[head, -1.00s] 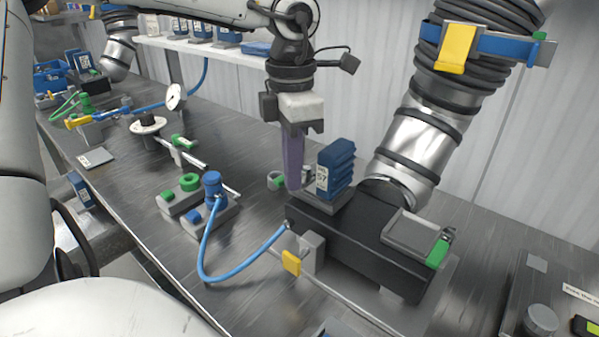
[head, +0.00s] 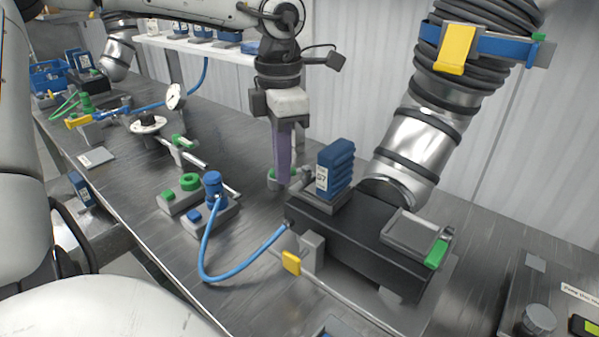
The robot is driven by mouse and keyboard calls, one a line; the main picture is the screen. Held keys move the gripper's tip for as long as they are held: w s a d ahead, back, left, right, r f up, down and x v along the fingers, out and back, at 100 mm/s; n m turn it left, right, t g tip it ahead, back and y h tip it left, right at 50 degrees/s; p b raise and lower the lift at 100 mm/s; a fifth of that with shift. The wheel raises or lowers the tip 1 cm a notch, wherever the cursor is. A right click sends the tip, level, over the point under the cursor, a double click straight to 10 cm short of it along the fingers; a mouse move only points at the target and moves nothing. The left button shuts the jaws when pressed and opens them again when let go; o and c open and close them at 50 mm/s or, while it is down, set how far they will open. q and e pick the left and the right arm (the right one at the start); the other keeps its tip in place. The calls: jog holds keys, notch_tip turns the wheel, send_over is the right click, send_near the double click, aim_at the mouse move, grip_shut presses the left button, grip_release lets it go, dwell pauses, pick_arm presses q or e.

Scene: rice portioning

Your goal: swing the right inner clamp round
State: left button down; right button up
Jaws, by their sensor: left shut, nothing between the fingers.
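My left gripper (head: 283,180) has purple fingers pointing down, shut and empty, at the back left of the black block (head: 350,238). Just by its fingertips is a small grey and green part (head: 271,176), partly hidden by the fingers; I cannot tell if they touch. A yellow-ended lever (head: 291,263) sits on a grey bracket at the block's front. I cannot tell which of these is the right inner clamp. My right gripper is not in view.
A blue stack (head: 336,166) stands on the block right of my fingers. A large ribbed metal duct (head: 412,140) rises behind it. A blue hose (head: 204,262) loops from a blue-capped fitting (head: 213,186) to the block. A panel with a knob (head: 539,320) is at lower right.

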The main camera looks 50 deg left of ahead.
pick_arm(q)
jog(key=shift+w+a, duration=0.3)
jog(key=shift+a, duration=0.65)
jog(key=shift+a+r+p, duration=0.2)
jog(key=shift+r+p, duration=0.75)
jog(key=shift+r, duration=0.25)
jog(key=shift+a+r+p, duration=0.2)
jog(key=shift+r+p, duration=0.75)
jog(key=shift+r, duration=0.2)
jog(key=shift+a+r+p, duration=0.2)
jog(key=shift+r+p, duration=0.75)
jog(key=shift+r, duration=0.25)
jog(key=shift+f, duration=0.1)
